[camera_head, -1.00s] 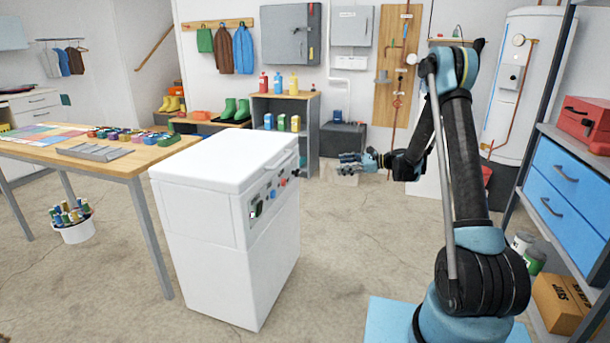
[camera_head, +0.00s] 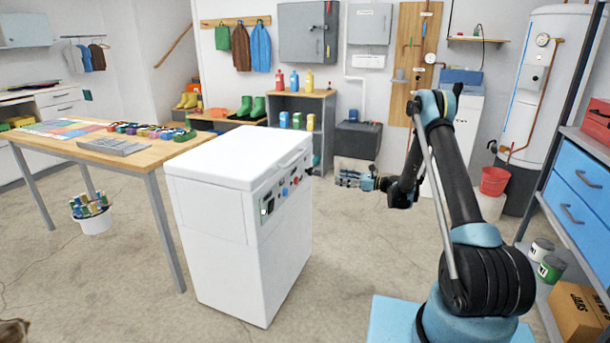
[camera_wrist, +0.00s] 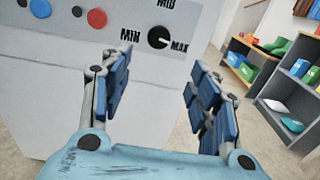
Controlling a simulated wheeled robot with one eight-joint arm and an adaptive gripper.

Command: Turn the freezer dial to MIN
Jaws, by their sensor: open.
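The white freezer (camera_head: 215,250) stands in the middle of the head view, its control panel on the side facing right. In the wrist view the black round dial (camera_wrist: 158,37) sits on the white panel, with MIN at its left, MID above and MAX at its right. A pale pointer line on it seems to point toward MAX. My gripper (camera_wrist: 153,72) is open and empty, its blue-padded fingers spread below the dial in the picture and apart from it. In the head view my gripper (camera_head: 350,180) is to the right of the freezer.
Red (camera_wrist: 97,18) and blue (camera_wrist: 40,8) round controls sit left of the dial. A workbench (camera_head: 150,165) stands left of the freezer. A shelf unit (camera_head: 322,120) is behind it. The floor around the freezer's right side is clear.

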